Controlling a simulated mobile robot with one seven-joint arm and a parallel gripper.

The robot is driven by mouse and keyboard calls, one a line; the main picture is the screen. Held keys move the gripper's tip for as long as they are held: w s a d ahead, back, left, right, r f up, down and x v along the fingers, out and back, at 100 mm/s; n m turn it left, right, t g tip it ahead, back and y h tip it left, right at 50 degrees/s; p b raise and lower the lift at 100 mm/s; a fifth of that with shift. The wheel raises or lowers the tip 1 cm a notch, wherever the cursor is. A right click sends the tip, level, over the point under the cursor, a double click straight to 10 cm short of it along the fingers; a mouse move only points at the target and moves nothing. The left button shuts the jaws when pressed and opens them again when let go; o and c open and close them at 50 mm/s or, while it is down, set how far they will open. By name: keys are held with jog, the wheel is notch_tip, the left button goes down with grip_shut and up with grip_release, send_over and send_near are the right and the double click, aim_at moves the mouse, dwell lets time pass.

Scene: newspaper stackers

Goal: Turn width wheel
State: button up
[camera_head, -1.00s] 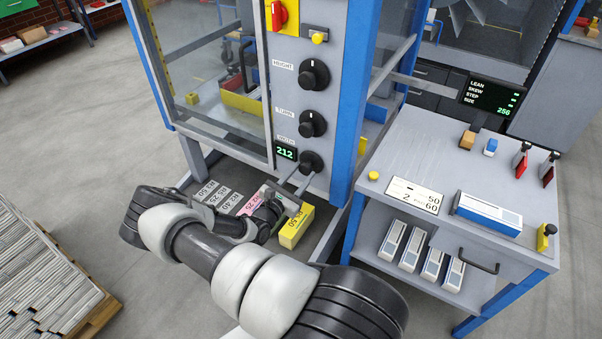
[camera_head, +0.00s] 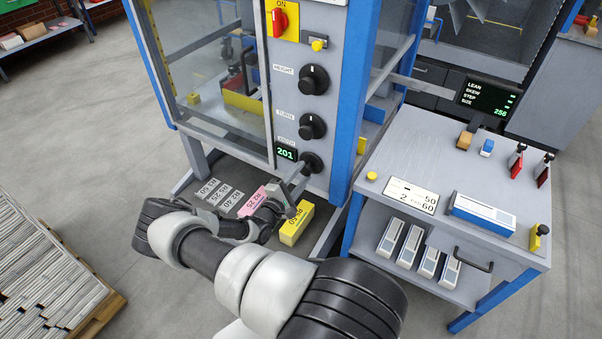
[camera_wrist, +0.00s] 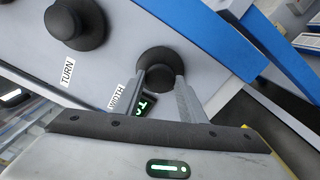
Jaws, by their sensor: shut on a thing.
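The width wheel (camera_head: 312,163) is a black knob at the bottom of the grey control panel, beside a green display (camera_head: 287,154) reading 201. My gripper (camera_head: 302,174) is shut on this wheel, its two grey fingers on either side of the knob. In the wrist view the width wheel (camera_wrist: 156,62) shows between the fingertips of my gripper (camera_wrist: 161,80). The WIDTH label (camera_wrist: 117,97) is left of it, and the display there is partly hidden by a finger.
Above are the turn knob (camera_head: 312,126), the height knob (camera_head: 314,79) and a red switch (camera_head: 281,19). A grey table (camera_head: 420,150) with a blue frame stands close on the right. A yellow block (camera_head: 297,224) and label plates lie below my gripper. A newspaper pallet (camera_head: 95,318) is at left.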

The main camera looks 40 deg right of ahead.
jog(key=m+p, duration=0.2)
jog(key=m, duration=0.3)
jog(key=shift+r+m, duration=0.1)
jog(key=shift+m, duration=0.2)
jog(key=m+p, duration=0.2)
jog(key=m, duration=0.2)
jog(key=shift+m, duration=0.4)
jog(key=o, duration=1.1)
jog(key=shift+c, duration=0.2)
jog(key=v, duration=1.7)
jog(key=shift+a+b, duration=0.2)
jog(key=shift+b, duration=0.1)
jog(key=shift+s, duration=0.15)
